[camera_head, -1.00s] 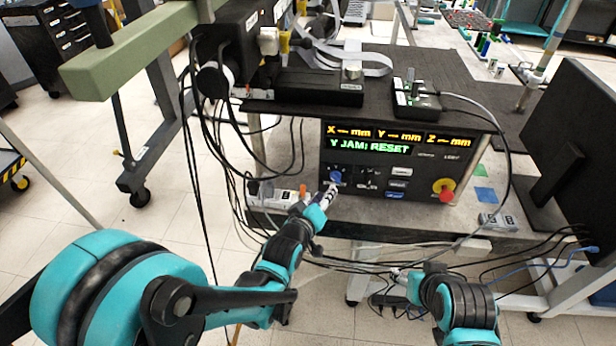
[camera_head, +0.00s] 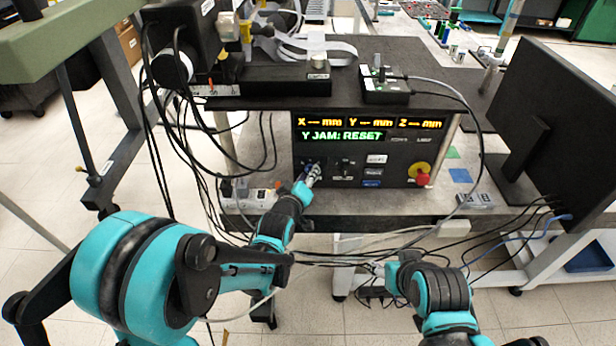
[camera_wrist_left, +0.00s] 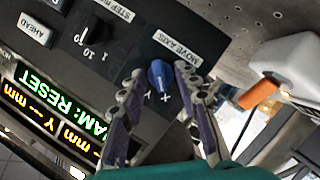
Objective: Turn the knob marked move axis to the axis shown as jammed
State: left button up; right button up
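The control box (camera_head: 400,160) shows "Y JAM: RESET" in green on its display (camera_head: 342,136), so Y is the jammed axis. The blue move axis knob (camera_wrist_left: 160,76) sits on the dark panel, with X and Y printed beside it; I cannot tell which letter it points to. In the head view it is mostly hidden by my left gripper (camera_head: 313,173). In the left wrist view my left gripper (camera_wrist_left: 163,76) is open, with one finger on each side of the knob; contact is unclear. My right gripper (camera_head: 388,271) is low, away from the panel; its fingers are unclear.
A red stop button on a yellow base (camera_head: 421,178) is on the panel's right. The step knob (camera_wrist_left: 95,32) is beside the blue knob. A white power strip with an orange plug (camera_wrist_left: 262,93) lies close by. Cables hang left of the box. A monitor (camera_head: 548,130) stands at the right.

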pick_arm(q)
jog(key=shift+s, duration=0.1)
grip_shut()
jog(key=shift+r, duration=0.1)
jog(key=shift+d+r+m+g+y+p, duration=0.1)
jog(key=shift+m+y+p, duration=0.15)
jog(key=shift+m+y, duration=0.6)
jog(key=shift+d+f+m+g+y+p, duration=0.15)
jog(key=shift+m+y, duration=0.25)
jog(key=shift+m, duration=0.75)
jog(key=shift+d+r+m+g+y+p, duration=0.15)
jog(key=shift+m+y+p, duration=0.15)
jog(key=shift+m+y, duration=0.55)
jog(key=shift+m, duration=0.25)
jog(key=shift+a, duration=0.1)
grip_release()
